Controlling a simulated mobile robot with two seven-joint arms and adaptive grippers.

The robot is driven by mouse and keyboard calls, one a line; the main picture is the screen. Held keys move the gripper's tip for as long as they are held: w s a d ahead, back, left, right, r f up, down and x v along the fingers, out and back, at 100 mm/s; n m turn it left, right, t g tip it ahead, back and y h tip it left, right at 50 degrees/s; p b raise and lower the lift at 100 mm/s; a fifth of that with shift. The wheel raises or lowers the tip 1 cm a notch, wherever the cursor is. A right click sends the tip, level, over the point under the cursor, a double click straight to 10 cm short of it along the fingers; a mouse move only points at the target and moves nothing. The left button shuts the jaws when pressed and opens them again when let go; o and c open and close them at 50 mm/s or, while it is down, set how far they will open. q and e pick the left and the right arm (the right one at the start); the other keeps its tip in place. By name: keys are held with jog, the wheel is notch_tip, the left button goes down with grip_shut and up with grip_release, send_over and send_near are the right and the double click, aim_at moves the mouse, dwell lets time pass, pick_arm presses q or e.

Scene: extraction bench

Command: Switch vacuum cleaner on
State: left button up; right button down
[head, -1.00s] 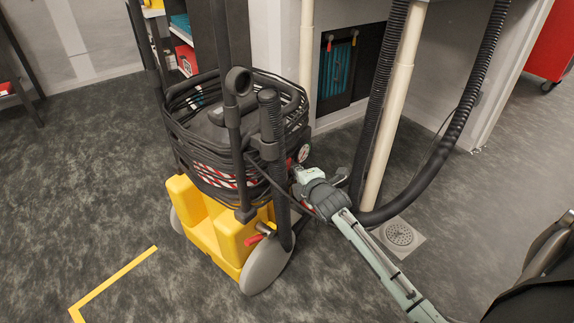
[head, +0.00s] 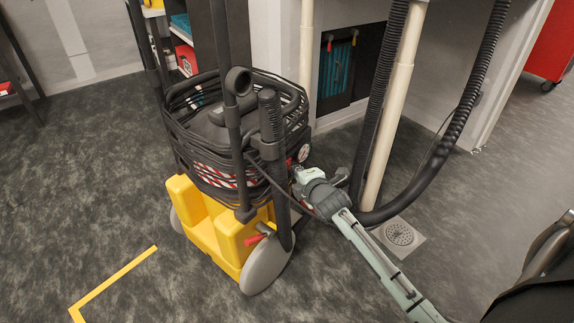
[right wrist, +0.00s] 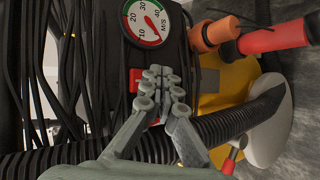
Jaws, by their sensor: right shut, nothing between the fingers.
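The vacuum cleaner (head: 222,125) stands upright on a yellow base (head: 230,237), its black body wrapped in coiled cable. On its right side is a round gauge (head: 303,153), seen close in the right wrist view (right wrist: 147,22). A red switch (right wrist: 137,80) sits on the dark panel below the gauge. My right gripper (head: 297,173) is at this side of the machine. In the right wrist view its fingers (right wrist: 165,82) are shut and empty, with the tips just right of the red switch; whether they touch the panel is unclear. My left gripper is not in view.
A black corrugated hose (head: 447,145) hangs beside a cream pipe (head: 388,130) to the right of the machine. A floor drain (head: 399,235) lies near my right arm. Open floor lies to the left.

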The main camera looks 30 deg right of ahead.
jog(key=shift+w, duration=0.1)
jog(key=shift+w+a+r+p, duration=0.1)
jog(key=shift+w+p, duration=0.2)
